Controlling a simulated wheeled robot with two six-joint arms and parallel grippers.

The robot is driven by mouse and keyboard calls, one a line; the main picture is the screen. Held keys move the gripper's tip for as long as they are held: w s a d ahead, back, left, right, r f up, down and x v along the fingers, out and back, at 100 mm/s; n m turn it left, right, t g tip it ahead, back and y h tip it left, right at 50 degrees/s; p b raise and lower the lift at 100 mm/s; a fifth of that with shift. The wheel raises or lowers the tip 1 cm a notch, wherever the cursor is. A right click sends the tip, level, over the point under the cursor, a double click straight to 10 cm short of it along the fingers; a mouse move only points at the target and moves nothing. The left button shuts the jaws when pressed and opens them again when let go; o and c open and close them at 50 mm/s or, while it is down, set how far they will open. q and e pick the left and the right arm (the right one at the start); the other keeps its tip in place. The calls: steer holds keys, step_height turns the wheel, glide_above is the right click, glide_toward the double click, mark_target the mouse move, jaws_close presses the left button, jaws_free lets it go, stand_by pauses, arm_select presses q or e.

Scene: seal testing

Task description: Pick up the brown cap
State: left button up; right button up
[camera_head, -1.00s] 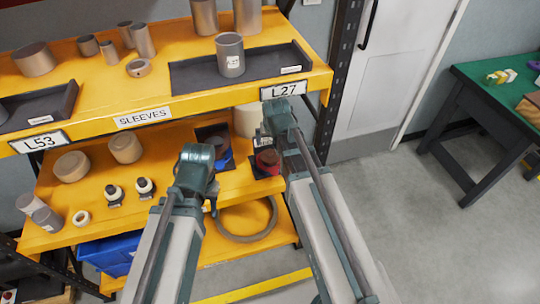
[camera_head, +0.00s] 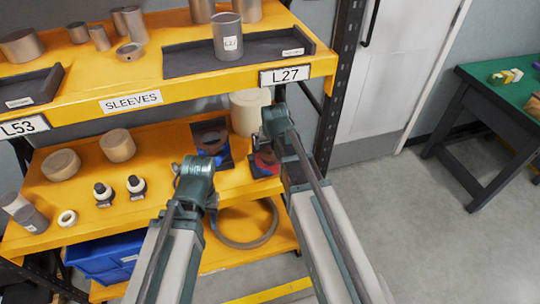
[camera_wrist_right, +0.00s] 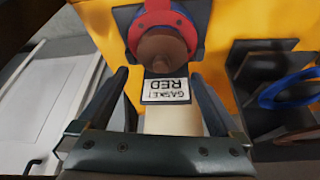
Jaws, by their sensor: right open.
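The brown cap (camera_wrist_right: 162,50) shows in the right wrist view as a round brown piece at the red gasket (camera_wrist_right: 162,12), over a black holder labelled "GASKET RED". My right gripper (camera_wrist_right: 159,76) is open, its two dark fingers apart and pointing toward the cap, with nothing between them. In the head view the red gasket (camera_head: 265,162) is partly hidden behind my right arm, and the right fingers cannot be made out. My left gripper (camera_head: 195,180) is in front of the lower shelf; its fingers are not clear enough to tell their state.
A black holder with a blue gasket and a brown piece (camera_head: 211,137) stands left of the red one. A pale cylinder (camera_head: 249,111) stands behind. The yellow upper shelf (camera_head: 190,88) overhangs the lower shelf. A large ring (camera_head: 245,240) lies lower down. A blue bin (camera_head: 105,256) sits lower left.

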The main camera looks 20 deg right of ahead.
mark_target(270, 149)
steer(key=b+x, duration=0.3)
steer(key=x, duration=0.1)
steer(key=shift+s+a+f, duration=0.1)
steer(key=shift+s+a, duration=0.05)
steer(key=shift+s, duration=0.15)
steer(key=shift+w+f+b, duration=0.25)
steer(key=shift+f+b, duration=0.15)
steer(key=shift+b, duration=0.05)
steer(key=shift+r, duration=0.1)
steer(key=c, duration=1.1)
steer(key=shift+r, duration=0.1)
